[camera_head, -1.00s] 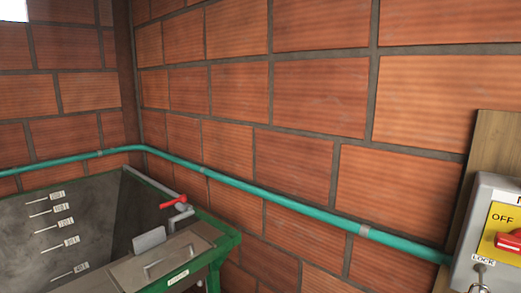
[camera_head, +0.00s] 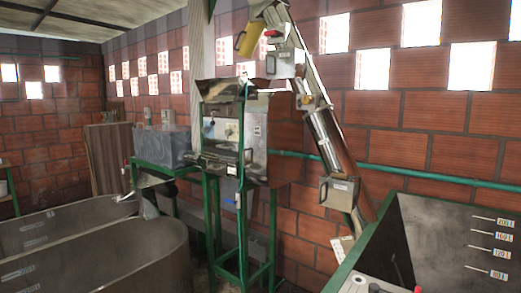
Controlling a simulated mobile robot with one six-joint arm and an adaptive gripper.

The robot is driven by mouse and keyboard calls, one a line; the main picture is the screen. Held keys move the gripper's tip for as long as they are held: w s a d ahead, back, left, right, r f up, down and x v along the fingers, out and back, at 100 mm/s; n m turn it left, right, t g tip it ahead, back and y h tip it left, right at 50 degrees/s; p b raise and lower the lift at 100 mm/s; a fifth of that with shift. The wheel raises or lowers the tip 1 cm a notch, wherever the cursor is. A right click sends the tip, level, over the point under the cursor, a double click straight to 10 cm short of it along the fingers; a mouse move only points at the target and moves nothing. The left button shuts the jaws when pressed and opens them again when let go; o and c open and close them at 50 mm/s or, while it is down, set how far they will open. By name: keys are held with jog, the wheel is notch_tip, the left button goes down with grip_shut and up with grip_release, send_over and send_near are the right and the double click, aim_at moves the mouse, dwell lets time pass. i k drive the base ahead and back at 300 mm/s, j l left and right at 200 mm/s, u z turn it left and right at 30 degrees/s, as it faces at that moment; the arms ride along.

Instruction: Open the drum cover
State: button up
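The pulper (camera_head: 232,135), a metal machine on a tall green frame, stands left of the picture's middle. Its front has a light panel with dark fittings, and a curved metal sheet (camera_head: 218,90) sits at its top. A rounded brownish metal housing (camera_head: 287,140) is on its right side. I cannot tell for sure which of these parts is the drum cover, or whether it is shut. My gripper is not in view.
A slanted elevator tube (camera_head: 328,135) rises beside the pulper. Large grey tanks (camera_head: 130,255) fill the lower left. A marked tank (camera_head: 440,240) with a green rim is at the lower right. A teal pipe (camera_head: 420,175) runs along the brick wall.

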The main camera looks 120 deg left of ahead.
aim_at(230, 151)
jog(key=u, duration=4.15)
jog(key=i, duration=0.5)
jog(key=l+z, duration=0.05)
